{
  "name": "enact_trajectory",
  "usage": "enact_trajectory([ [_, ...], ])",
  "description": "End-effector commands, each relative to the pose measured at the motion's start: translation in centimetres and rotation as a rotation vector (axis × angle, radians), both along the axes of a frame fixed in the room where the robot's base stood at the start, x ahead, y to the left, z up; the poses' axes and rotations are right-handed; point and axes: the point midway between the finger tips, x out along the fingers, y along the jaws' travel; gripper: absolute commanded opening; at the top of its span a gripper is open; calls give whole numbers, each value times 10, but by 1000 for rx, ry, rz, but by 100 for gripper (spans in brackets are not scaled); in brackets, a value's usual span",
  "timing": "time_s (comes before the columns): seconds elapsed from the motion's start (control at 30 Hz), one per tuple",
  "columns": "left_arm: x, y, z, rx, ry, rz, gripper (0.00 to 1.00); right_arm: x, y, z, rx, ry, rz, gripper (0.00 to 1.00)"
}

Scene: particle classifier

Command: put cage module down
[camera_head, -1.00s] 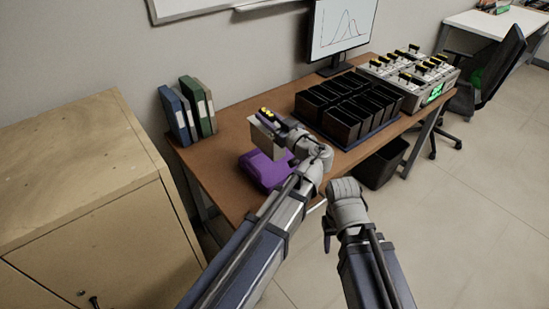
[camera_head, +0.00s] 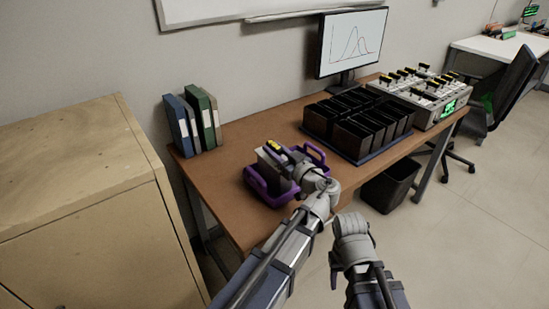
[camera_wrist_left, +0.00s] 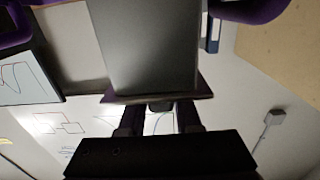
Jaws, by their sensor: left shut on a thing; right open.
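The cage module (camera_head: 270,166), a grey box with a yellow and black top, is held by my left gripper (camera_head: 284,157). It stands roughly upright at the purple basket (camera_head: 257,184), with its lower part between the basket's raised handles. Whether its base touches the basket floor is hidden. In the left wrist view the module (camera_wrist_left: 148,45) fills the upper middle, with purple handles on both sides. My right gripper (camera_head: 334,276) is open, low in front of the desk and far from the module; its fingertips are hard to see.
The wooden desk (camera_head: 232,148) carries upright binders (camera_head: 193,122) at the left, a tray of black bins (camera_head: 357,122), a monitor (camera_head: 351,43), and a grey instrument (camera_head: 418,95). A black waste bin (camera_head: 390,187) stands below. A wooden cabinet (camera_head: 75,180) is at left.

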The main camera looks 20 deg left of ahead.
Motion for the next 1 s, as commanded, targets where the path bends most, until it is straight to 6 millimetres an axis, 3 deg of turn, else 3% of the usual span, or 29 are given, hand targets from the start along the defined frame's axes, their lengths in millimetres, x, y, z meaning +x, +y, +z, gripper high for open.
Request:
enact_trajectory([
  [0.57, 0, 0, -12, 1, 0, 0, 0, 0, 0, -13, 0, 0, 0, 50],
  [0.6, 0, 0, -11, 0, 0, 0, 37, 0, 0, -11, 0, 0, 0, 50],
  [0.83, 0, 0, -11, 0, 0, 0, 62, 0, 0, -11, 0, 0, 0, 50],
  [1.0, 0, 0, -11, 0, 0, 0, 62, 0, 0, -11, 0, 0, 0, 50],
])
